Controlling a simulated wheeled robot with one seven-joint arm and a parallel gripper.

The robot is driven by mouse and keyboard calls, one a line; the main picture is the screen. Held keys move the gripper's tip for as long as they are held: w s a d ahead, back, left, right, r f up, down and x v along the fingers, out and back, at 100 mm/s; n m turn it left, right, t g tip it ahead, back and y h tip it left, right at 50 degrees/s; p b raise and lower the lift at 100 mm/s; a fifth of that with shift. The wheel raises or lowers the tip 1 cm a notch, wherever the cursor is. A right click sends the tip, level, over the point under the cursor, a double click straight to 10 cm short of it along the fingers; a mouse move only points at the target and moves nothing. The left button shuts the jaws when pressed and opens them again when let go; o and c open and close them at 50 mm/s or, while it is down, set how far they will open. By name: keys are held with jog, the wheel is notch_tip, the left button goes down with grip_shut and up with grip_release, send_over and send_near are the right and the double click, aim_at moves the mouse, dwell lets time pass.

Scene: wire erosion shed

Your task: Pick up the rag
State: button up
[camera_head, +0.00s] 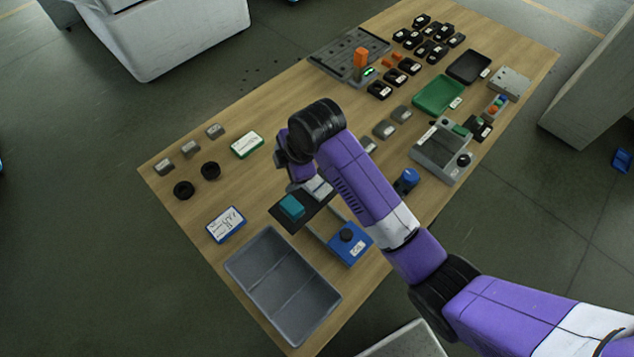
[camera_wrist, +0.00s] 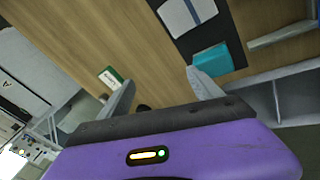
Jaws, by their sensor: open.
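The rag (camera_head: 319,187) looks like a folded pale grey cloth with a blue stripe. It lies on a dark mat (camera_head: 296,226) beside a teal block (camera_head: 291,206). In the wrist view the rag (camera_wrist: 177,18) is at the top edge, partly cut off, with the teal block (camera_wrist: 210,60) below it. My gripper (camera_wrist: 163,89) is open and empty, its two fingers apart over the wooden table. The rag lies beyond the fingertips, not between them. In the head view my arm largely hides the fingers.
A grey divided tray (camera_head: 262,262) and a blue-based stand (camera_head: 350,246) are near the mat. A blue-framed card (camera_head: 226,224), a green-framed card (camera_head: 247,144) and black rings (camera_head: 184,190) lie leftward. Bare wood shows between them.

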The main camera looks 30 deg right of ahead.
aim_at(317, 184)
jog(key=s+d+n+g, duration=0.1)
jog(key=d, duration=0.1)
jog(key=s+d+r+n+g+h, duration=0.1)
jog(key=d, duration=0.1)
jog(key=s+d+n+g+h, duration=0.1)
jog(key=n+g, duration=0.1)
jog(key=shift+s+d+r, duration=0.25)
jog(key=shift+d+r, duration=0.05)
jog(key=shift+d, duration=0.1)
jog(key=shift+s+d+f+p, duration=0.1)
jog(key=shift+d+p, duration=0.05)
jog(key=shift+p, duration=0.15)
jog(key=f, duration=0.5)
jog(key=f+p, duration=0.1)
jog(key=f, duration=0.1)
jog(key=shift+d+f, duration=0.25)
jog(key=shift+d, duration=0.05)
jog(key=shift+c, duration=0.2)
jog(key=c, duration=1.1)
